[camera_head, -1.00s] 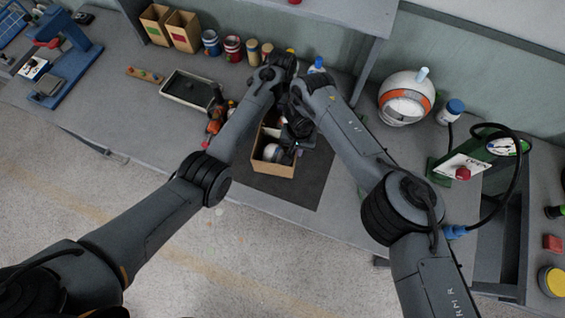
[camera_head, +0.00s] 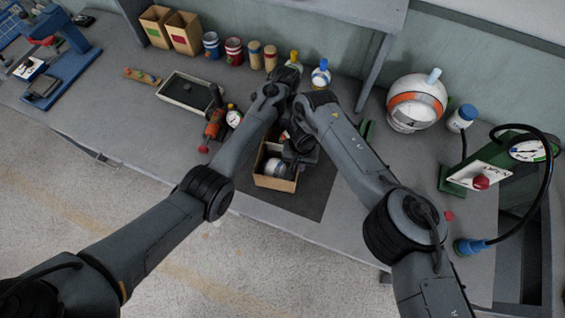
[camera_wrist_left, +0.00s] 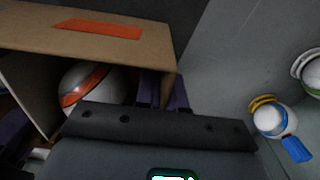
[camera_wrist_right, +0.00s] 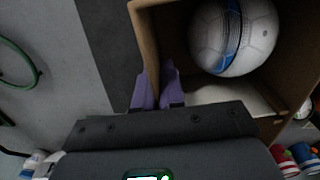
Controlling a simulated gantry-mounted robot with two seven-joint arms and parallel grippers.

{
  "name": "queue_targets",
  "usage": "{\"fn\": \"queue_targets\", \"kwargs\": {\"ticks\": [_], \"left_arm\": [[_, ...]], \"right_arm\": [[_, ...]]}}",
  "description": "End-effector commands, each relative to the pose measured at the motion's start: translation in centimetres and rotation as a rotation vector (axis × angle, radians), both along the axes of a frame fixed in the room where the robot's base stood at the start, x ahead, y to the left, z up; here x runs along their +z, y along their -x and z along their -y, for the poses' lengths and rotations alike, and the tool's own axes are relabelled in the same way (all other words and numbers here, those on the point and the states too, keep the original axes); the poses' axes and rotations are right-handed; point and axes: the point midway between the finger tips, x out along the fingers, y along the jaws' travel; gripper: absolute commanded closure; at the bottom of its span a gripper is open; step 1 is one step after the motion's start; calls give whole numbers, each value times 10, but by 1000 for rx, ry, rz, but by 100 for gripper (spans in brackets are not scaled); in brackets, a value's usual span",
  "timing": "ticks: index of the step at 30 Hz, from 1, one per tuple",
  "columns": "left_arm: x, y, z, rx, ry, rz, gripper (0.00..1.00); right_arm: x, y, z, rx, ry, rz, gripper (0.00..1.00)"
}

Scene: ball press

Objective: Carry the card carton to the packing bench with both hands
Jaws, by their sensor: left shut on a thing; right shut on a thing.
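The card carton (camera_head: 275,184), open at the top with balls inside, is over the dark mat (camera_head: 315,190); I cannot tell whether it rests on it. My left gripper's purple fingers (camera_wrist_left: 163,92) are shut on one carton wall in the left wrist view, beside a white and orange ball (camera_wrist_left: 90,84). My right gripper's purple fingers (camera_wrist_right: 157,90) are shut on another wall in the right wrist view, beside a white and blue ball (camera_wrist_right: 234,38). In the head view my arms cover the carton's far part and most of both grippers.
Left of the carton are an orange-handled tool (camera_head: 212,127) and a grey tray (camera_head: 190,92). Behind are cups, bottles and two card boxes (camera_head: 185,34). Right are a large ball (camera_head: 415,101) and a green gauge stand (camera_head: 490,170). Bare bench top lies beside the mat.

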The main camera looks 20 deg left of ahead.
Motion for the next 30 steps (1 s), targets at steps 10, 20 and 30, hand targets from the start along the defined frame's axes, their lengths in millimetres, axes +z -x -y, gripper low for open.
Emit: {"fn": "queue_targets", "kwargs": {"ticks": [10,20,30], "left_arm": [[-14,2,2,-4,1,-7,100],[-36,2,2,-4,1,-7,100],[-49,2,2,-4,1,-7,79]], "right_arm": [[-11,-2,-1,-2,-4,6,100],[-33,-2,-1,-2,-4,6,100],[-46,-2,-1,-2,-4,6,79]]}}
